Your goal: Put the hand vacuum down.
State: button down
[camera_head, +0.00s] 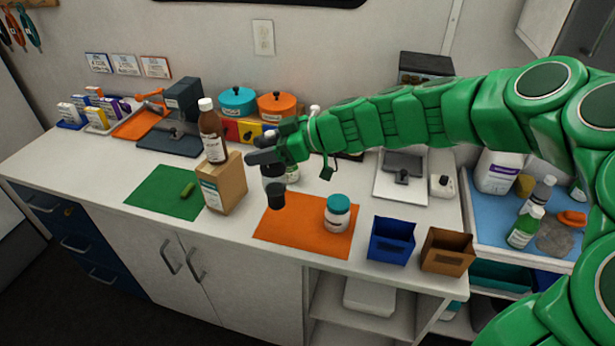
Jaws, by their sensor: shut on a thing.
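My gripper (262,157) is in front of the middle of the counter, shut on a dark grey thing that hangs below its fingers. This looks like the hand vacuum (276,194), with its upper part partly hidden by the gripper. Its lower end shows over the back left part of the orange mat (283,238). I cannot tell for sure whether it touches the mat or is held above it. A white jar with a teal lid (337,213) stands on the right part of the mat.
A brown bottle (211,133) and a cardboard box (223,184) stand close left of the gripper. A blue bin (390,241) and a brown bin (446,251) are at the front right. The green mat (150,195) holds a small green thing. The orange mat's front left is clear.

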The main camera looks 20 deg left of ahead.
jog(key=shift+r, duration=0.6)
notch_tip(320, 180, up, 4)
jog(key=shift+w+d+r, duration=0.1)
jog(key=shift+d+r, duration=0.05)
jog(key=shift+r, duration=0.1)
jog(key=w+d+m+t, duration=0.15)
jog(key=w+d, duration=0.25)
jog(key=d, duration=0.5)
jog(key=w+d+m+t, duration=0.1)
jog(key=w+d+t, duration=0.15)
jog(key=d, duration=0.75)
jog(key=w+d+m+t, duration=0.15)
jog(key=w+d, duration=0.25)
jog(key=d, duration=0.5)
notch_tip(320, 180, down, 15)
jog(key=shift+g, duration=0.35)
jog(key=shift+a+f, duration=0.1)
jog(key=shift+f, duration=0.1)
jog(key=shift+c, duration=1.9)
grip_release()
